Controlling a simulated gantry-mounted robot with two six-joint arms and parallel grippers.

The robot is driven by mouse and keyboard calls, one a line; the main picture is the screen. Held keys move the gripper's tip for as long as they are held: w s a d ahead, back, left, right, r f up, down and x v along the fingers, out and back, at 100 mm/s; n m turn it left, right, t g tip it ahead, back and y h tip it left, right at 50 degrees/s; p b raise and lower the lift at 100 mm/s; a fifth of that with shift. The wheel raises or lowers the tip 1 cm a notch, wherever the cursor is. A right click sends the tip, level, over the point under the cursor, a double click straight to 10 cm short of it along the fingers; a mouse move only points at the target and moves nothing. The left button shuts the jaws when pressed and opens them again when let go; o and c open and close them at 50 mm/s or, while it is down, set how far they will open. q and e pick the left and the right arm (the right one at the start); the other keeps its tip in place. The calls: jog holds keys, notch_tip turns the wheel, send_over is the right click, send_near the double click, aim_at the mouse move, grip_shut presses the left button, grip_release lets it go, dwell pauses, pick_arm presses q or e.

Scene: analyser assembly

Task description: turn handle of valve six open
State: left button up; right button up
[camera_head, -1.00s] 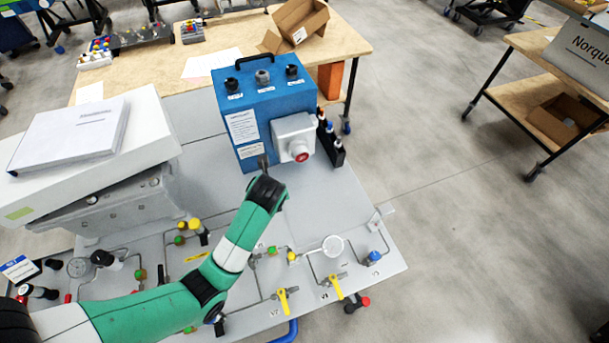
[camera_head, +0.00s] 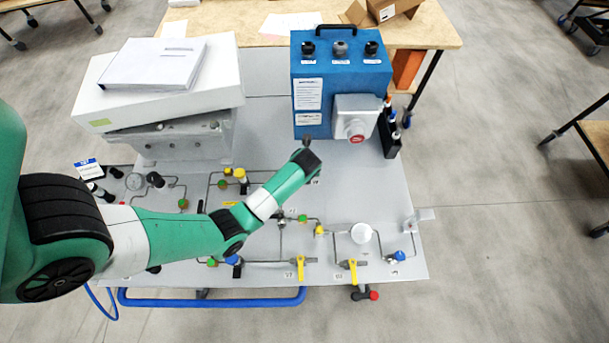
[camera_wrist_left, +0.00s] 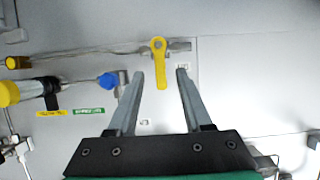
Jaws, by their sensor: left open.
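My left gripper (camera_head: 306,140) reaches over the grey panel, near the lower left corner of the blue box in the head view. In the left wrist view its two fingers (camera_wrist_left: 160,73) are open and empty. A yellow lever handle (camera_wrist_left: 161,72) on a metal valve lies between and just beyond the fingertips, pointing down toward the gripper. Contact is not visible. Two yellow valve handles show at the panel's front in the head view, one left (camera_head: 300,268) and one right (camera_head: 352,271). The valve numbers are too small to read. My right gripper is not in view.
The blue box (camera_head: 312,66) with a red button housing stands behind the gripper. A white box (camera_head: 215,84) sits on a grey block at left. A blue knob (camera_wrist_left: 107,80) lies left of the fingers. Pipes and small valves cover the panel's front (camera_head: 408,268).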

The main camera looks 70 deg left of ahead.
pick_arm(q)
jog(key=shift+w+a+f, duration=0.1)
jog(key=shift+a+f, duration=0.15)
jog(key=shift+f, duration=0.3)
grip_shut()
